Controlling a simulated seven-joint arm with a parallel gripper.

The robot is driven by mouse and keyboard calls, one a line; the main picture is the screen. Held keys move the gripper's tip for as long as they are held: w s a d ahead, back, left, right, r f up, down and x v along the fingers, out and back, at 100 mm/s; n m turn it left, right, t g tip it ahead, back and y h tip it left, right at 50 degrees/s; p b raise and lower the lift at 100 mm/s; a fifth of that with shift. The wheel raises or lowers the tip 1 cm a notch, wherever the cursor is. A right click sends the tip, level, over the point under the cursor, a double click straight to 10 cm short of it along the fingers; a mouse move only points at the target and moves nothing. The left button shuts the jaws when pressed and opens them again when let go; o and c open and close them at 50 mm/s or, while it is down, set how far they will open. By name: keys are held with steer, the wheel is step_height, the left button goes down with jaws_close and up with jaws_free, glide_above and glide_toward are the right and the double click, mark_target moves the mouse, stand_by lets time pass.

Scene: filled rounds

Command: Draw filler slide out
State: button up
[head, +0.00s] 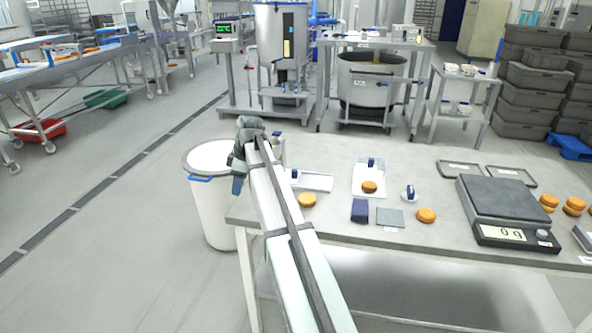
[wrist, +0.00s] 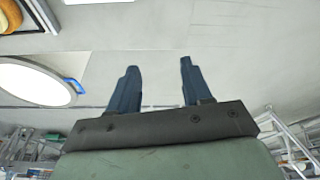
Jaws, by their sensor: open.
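My gripper (head: 237,184) hangs beyond the table's far left corner, beside and above the white bin (head: 203,215). Its two dark blue fingers (wrist: 155,90) are spread with nothing between them in the wrist view. A white plate with a blue block (head: 314,182) lies on the table's left part, partly behind my arm. A second white plate with a blue block (head: 362,190) carries a filled round (head: 369,187). I cannot tell which part is the filler slide. The tall steel tank (head: 280,40) stands on a frame far behind the table.
More rounds (head: 307,200) lie on the table (head: 440,247). A dark blue block (head: 360,210), grey plate (head: 390,218), scale (head: 500,205) and two grey trays (head: 463,169) are also there. The bin's round top (wrist: 30,82) shows in the wrist view. Open floor lies left.

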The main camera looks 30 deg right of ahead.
steer(key=w+d+r+m, duration=0.1)
steer(key=d+r, duration=0.1)
steer(key=d, duration=0.6)
steer(key=w+d+r, duration=0.1)
steer(key=d+r, duration=0.1)
steer(key=d, duration=0.6)
steer(key=m+t, duration=0.1)
glide_toward(295, 170)
steer(key=shift+y, duration=0.4)
steer(key=x, duration=0.6)
steer(key=d+x, duration=0.1)
steer(key=x, duration=0.2)
steer(key=shift+a+f, duration=0.1)
steer(key=shift+f, duration=0.15)
steer(key=shift+c, duration=0.2)
jaws_close()
